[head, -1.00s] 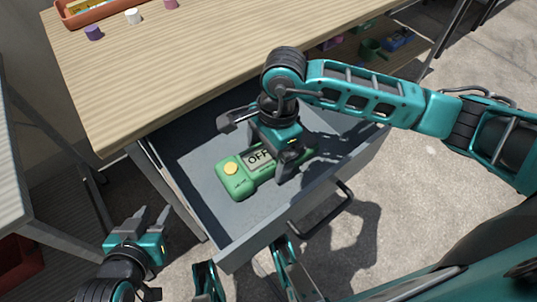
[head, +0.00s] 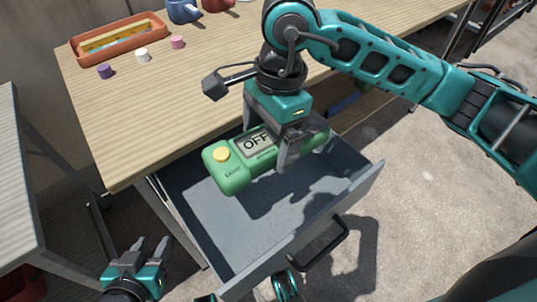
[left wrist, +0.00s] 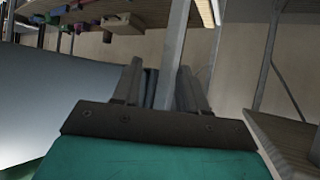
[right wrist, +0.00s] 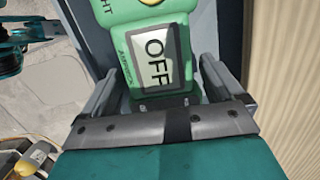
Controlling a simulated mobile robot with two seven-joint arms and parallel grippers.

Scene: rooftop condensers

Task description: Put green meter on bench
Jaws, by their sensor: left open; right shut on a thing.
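The green meter (head: 232,172) has a yellow round button and a display reading OFF. It is held above the open grey drawer (head: 240,236), clear of its floor. My right gripper (head: 290,150) is shut on the meter's body from above; in the right wrist view the meter (right wrist: 122,52) sits between the fingers (right wrist: 165,95). The wooden bench (head: 150,100) stands just behind the drawer. My left gripper (head: 150,250) is open and empty, low at the front left, outside the drawer. In the left wrist view its fingers (left wrist: 160,90) hold nothing.
An orange tray (head: 118,40), a purple peg (head: 105,71), a white peg (head: 142,55), a pink peg (head: 177,42) and a blue mug (head: 184,11) stand at the bench's back. The bench's front left top is clear. The drawer handle (head: 322,246) sticks out in front.

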